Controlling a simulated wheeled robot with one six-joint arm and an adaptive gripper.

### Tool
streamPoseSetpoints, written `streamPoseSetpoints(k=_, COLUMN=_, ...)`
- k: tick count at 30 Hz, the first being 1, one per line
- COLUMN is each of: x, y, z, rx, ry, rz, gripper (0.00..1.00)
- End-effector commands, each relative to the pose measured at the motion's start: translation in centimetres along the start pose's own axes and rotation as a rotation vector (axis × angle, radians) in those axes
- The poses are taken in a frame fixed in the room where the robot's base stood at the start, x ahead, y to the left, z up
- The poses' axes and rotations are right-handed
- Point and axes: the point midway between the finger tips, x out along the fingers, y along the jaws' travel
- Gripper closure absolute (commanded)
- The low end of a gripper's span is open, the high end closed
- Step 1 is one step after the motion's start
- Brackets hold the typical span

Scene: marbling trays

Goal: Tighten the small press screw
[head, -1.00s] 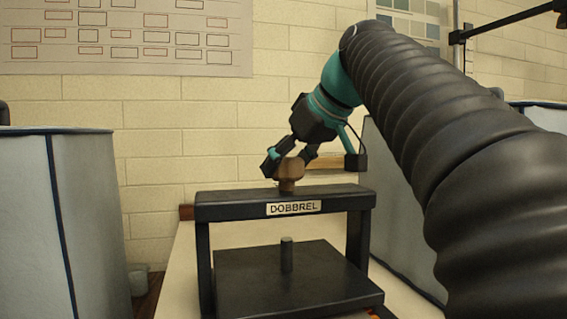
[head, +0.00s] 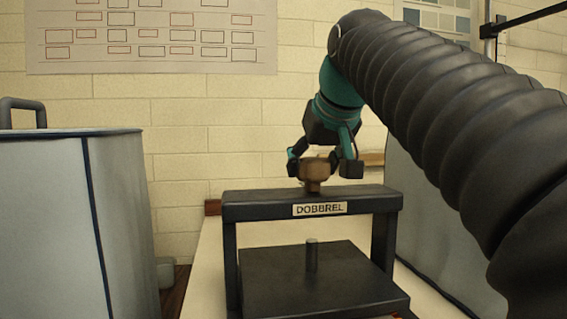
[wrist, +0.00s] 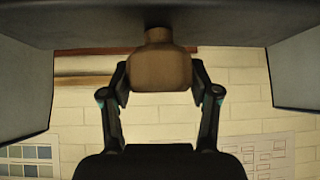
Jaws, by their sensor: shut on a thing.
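The small press is a dark frame with a crossbar (head: 370,202) labelled DOBBREL over a flat black base (head: 345,290). The screw's brown knob (head: 314,171) stands on top of the crossbar. The screw's dark lower end (head: 312,256) shows between crossbar and base; whether it touches the base I cannot tell. My gripper (head: 322,167) is shut on the knob from above, a finger on each side. In the wrist view the knob (wrist: 160,70) sits between the two fingers, its neck meeting the dark crossbar (wrist: 90,28).
A pale bin with dark edging (head: 60,230) stands at left, and another pale panel (head: 415,215) is at right behind my arm. The press stands on a light tabletop (head: 203,290). A brick wall (head: 200,130) with a chart (head: 150,65) is behind.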

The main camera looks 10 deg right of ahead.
Motion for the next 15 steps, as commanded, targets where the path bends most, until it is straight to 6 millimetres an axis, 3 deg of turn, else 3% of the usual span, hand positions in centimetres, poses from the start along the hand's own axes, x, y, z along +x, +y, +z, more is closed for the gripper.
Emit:
streamPoseSetpoints(k=5, x=0.13, y=-0.02, z=0.13, rx=0.001, ry=-0.005, rz=-0.001, gripper=0.74)
streamPoseSetpoints(k=6, x=0.14, y=-0.02, z=0.13, rx=0.0, ry=-0.005, rz=-0.001, gripper=0.31)
streamPoseSetpoints(k=8, x=0.13, y=-0.01, z=0.11, rx=0.0, ry=-0.004, rz=-0.001, gripper=0.16)
streamPoseSetpoints(k=15, x=0.06, y=0.0, z=0.06, rx=0.0, ry=-0.002, rz=-0.001, gripper=0.13)
